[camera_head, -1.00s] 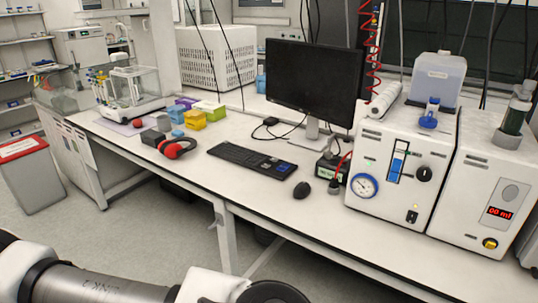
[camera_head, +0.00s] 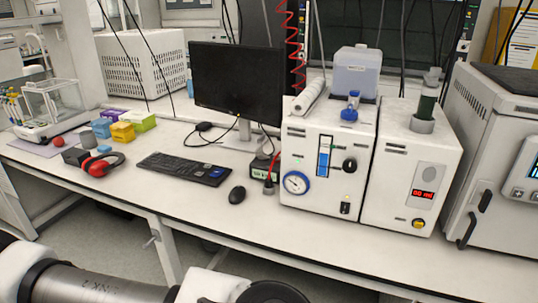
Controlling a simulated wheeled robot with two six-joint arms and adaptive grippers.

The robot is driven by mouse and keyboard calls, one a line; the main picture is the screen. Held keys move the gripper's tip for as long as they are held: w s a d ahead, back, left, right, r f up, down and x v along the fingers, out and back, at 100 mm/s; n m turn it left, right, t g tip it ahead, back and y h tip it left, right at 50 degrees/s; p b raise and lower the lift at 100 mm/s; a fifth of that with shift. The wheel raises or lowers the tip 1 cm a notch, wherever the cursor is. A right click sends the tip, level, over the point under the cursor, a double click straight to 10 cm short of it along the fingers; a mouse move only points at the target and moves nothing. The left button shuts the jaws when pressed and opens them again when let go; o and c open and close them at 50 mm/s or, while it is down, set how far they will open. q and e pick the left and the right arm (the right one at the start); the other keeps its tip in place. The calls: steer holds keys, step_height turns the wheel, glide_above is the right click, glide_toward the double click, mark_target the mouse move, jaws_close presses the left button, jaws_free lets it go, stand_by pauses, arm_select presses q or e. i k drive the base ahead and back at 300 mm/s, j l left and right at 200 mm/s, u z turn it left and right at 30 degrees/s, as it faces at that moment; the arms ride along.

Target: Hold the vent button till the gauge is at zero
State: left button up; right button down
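A round gauge (camera_head: 296,183) with a blue rim is on the front of a white reactor unit (camera_head: 310,212) on the bench; its needle is too small to read. That unit also has a blue-and-white vertical indicator (camera_head: 324,158), a black knob (camera_head: 350,165) and a small black switch (camera_head: 345,208). The white unit to its right (camera_head: 385,195) carries a red-lit display (camera_head: 424,195) and a yellow button (camera_head: 418,224). I cannot tell which control is the vent button. Only links of my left arm show at the bottom left; neither gripper is in view.
A keyboard (camera_head: 185,168), mouse (camera_head: 237,195) and monitor (camera_head: 238,80) stand left of the units. Red headphones (camera_head: 104,165) and colored boxes (camera_head: 122,132) lie farther left. A large grey machine (camera_head: 490,150) stands at the right. The bench front (camera_head: 290,230) is clear.

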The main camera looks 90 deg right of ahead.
mark_target(418, 224)
steer(key=z, duration=0.45)
steer(key=l+z, duration=0.1)
steer(key=z, duration=0.35)
steer(key=k+l+z, duration=0.1)
steer(key=z, duration=0.75)
steer(key=l+z, duration=0.15)
steer(key=z, duration=0.3)
